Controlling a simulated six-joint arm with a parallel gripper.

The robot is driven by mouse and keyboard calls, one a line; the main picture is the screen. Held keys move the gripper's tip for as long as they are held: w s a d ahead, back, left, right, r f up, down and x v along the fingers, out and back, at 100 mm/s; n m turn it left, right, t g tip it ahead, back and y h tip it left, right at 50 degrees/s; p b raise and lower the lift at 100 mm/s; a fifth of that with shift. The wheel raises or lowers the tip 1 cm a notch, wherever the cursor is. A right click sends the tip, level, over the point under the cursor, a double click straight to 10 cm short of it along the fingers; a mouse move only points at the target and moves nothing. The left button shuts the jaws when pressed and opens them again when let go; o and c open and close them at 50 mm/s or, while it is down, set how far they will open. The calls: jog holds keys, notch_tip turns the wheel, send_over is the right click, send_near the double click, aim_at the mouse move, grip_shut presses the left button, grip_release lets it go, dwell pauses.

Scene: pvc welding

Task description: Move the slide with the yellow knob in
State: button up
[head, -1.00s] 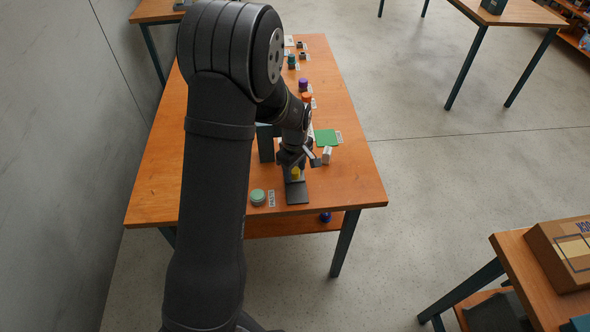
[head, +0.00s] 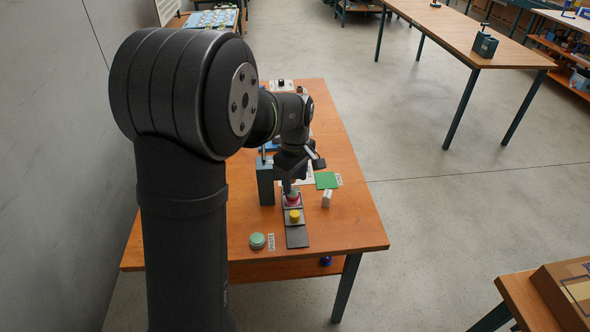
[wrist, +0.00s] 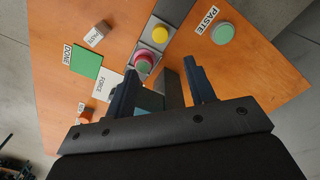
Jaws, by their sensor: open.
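The slide's yellow knob (head: 294,215) stands on a dark rail (head: 297,238) near the front of the table. It also shows in the wrist view (wrist: 160,34). Just behind the knob, a pink and green round piece (head: 292,199) sits on the slide; the wrist view shows it too (wrist: 145,62). My gripper (head: 289,186) is behind the knob, close above the round piece in the head view. In the wrist view my gripper (wrist: 160,68) is open, with its two fingers apart and nothing held. It does not touch the knob.
A dark upright block (head: 265,180) stands left of the slide. The front right tabletop is clear.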

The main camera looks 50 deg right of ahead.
jog(key=shift+r, duration=1.55)
jog(key=shift+s+f, duration=0.1)
jog(key=shift+f, duration=0.05)
jog(key=c, duration=0.5)
jog(key=shift+s+a+f+m+t+y, duration=0.25)
jog(key=shift+s+a+f+m+t, duration=0.1)
jog(key=shift+a+f+m+t, duration=0.15)
jog(key=shift+s+a+f+m+t+y, duration=0.3)
jog(key=shift+a+f+m, duration=0.1)
jog(key=shift+f+m, duration=0.15)
grip_shut()
jog(key=s+a+f+m+t+h, duration=0.35)
jog(key=s+m, duration=0.25)
jog(key=m, duration=0.5)
jog(key=s+a+f+m+t+h, duration=0.25)
jog(key=s+f+m, duration=0.3)
jog(key=m, duration=0.55)
send_near(297, 222)
notch_tip(297, 222, down, 4)
jog(key=shift+s+r+t, duration=0.1)
jog(key=shift+s+t, duration=0.05)
jog(key=shift+t, duration=0.15)
jog(key=shift+w+d, duration=0.3)
jog(key=shift+w, duration=0.2)
jog(key=shift+w+d, duration=0.3)
jog(key=shift+w, duration=0.25)
jog(key=shift+w+d, duration=0.5)
jog(key=shift+w, duration=0.3)
